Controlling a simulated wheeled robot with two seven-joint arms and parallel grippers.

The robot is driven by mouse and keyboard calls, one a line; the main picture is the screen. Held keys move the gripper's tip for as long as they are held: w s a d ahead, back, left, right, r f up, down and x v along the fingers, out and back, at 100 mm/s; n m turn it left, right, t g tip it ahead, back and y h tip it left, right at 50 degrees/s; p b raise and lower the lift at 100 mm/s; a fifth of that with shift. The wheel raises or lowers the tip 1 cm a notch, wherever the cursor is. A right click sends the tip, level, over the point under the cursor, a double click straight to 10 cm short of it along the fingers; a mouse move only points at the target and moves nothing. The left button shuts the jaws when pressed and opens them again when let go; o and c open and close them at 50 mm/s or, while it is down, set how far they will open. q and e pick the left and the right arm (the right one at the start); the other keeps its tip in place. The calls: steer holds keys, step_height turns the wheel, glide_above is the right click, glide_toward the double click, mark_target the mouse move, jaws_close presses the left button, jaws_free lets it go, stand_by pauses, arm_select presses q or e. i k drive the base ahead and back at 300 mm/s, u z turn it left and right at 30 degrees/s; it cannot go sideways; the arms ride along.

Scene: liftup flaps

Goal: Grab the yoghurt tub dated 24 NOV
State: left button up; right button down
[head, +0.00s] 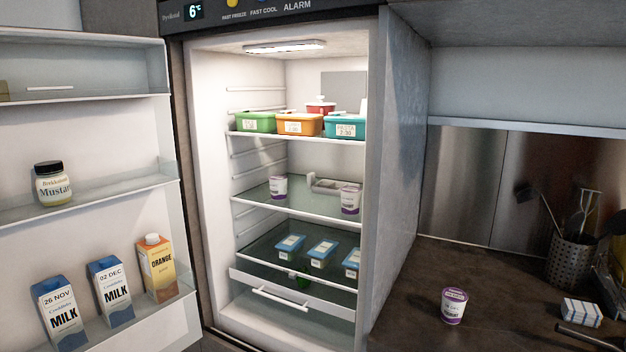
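One white yoghurt tub with a purple lid (453,306) stands upright on the dark counter to the right of the fridge. Two similar purple-and-white tubs stand on the middle fridge shelf, one at the left (278,188) and one at the right (350,199). The dates on all of these tubs are too small to read. Neither of my grippers shows in the head view.
Coloured boxes (299,125) fill the top shelf; blue-lidded tubs (322,253) sit lower. A utensil holder (572,251) stands on the counter.

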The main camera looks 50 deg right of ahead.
mark_target(350, 194)
steer(key=i, duration=1.1)
steer(key=z, duration=2.25)
steer(key=k, duration=1)
steer(key=z, duration=0.2)
steer(key=i, duration=0.45)
steer(key=u, duration=0.25)
